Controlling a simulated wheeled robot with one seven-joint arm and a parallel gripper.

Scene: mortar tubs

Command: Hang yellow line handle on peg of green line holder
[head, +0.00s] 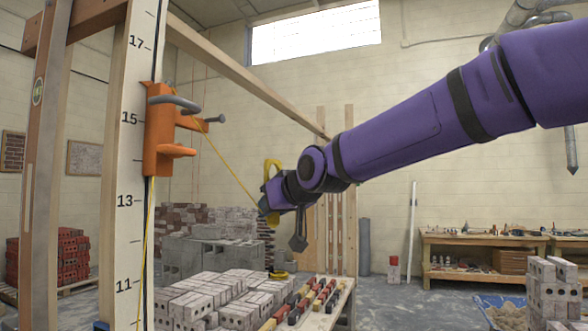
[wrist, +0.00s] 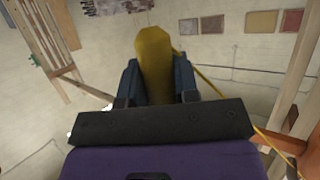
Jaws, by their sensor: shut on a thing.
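My gripper (head: 266,200) is shut on the yellow line handle (head: 273,168), which sticks up above the fingers. In the wrist view the handle (wrist: 154,62) stands between the two dark fingers (wrist: 157,85). A thin yellow line (head: 228,167) runs taut from the handle up left to an orange holder (head: 158,135) on the numbered pole (head: 130,150). The orange holder has a grey hooked bar and a peg-like rod (head: 212,119) pointing right. My gripper is right of and below it, well apart.
Pale bricks (head: 215,295) and a bench with tools (head: 318,300) lie below my gripper. A wooden beam (head: 245,75) slants overhead behind the holder. Another yellow item (head: 278,275) sits low by the bricks. Open air lies between my gripper and the pole.

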